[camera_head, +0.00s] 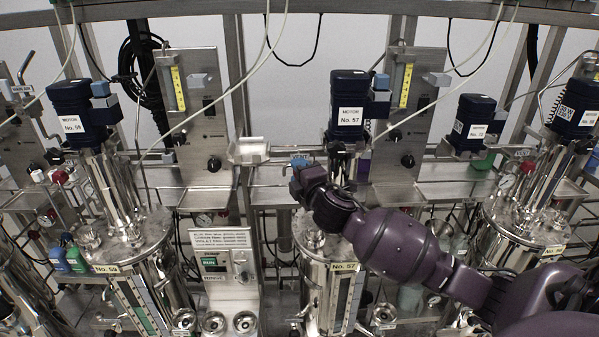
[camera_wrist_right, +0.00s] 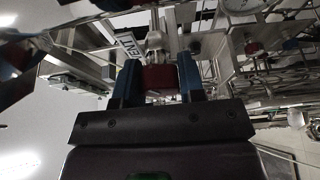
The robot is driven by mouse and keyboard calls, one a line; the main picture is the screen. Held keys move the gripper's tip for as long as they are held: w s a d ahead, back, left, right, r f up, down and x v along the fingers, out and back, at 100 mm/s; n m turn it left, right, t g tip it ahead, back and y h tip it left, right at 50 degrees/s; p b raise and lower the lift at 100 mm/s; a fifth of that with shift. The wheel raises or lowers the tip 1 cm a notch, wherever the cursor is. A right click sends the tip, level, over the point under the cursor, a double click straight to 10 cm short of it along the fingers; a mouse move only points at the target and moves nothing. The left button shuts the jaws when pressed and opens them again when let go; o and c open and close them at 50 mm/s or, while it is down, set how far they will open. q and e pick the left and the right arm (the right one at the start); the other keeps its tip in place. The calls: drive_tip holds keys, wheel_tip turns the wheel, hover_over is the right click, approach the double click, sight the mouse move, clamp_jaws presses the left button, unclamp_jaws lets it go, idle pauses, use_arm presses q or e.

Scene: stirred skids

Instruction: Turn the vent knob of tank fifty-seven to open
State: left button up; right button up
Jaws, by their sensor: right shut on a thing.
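Tank fifty-seven (camera_head: 313,283) stands in the middle of the head view, with its "No. 57" plate on the front and its motor (camera_head: 348,108) above. A tag reading VENT (camera_head: 300,156) shows at the left of its top; the tag also shows in the right wrist view (camera_wrist_right: 128,45). My right gripper (camera_head: 299,164) is at this tag, reaching in from the right. In the wrist view its two blue fingers (camera_wrist_right: 160,86) are shut on the dark red vent knob (camera_wrist_right: 160,77). The knob is hidden in the head view. My left gripper is not in view.
Tank fifty-nine (camera_head: 135,290) stands at the left and another tank (camera_head: 525,235) at the right. A control box (camera_head: 228,265) stands between the left and middle tanks. Steel gauge panels (camera_head: 190,120), pipes and hanging hoses crowd the space behind. Little free room shows around my gripper.

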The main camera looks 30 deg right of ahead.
drive_tip(key=shift+f, duration=0.1)
idle(0.3)
drive_tip(key=o, duration=0.9)
drive_tip(key=s, duration=0.3)
drive_tip(key=s+a+b, duration=0.1)
drive_tip(key=s, duration=0.6)
drive_tip(key=shift+s+a+r, duration=0.2)
drive_tip(key=shift+s+a, duration=0.15)
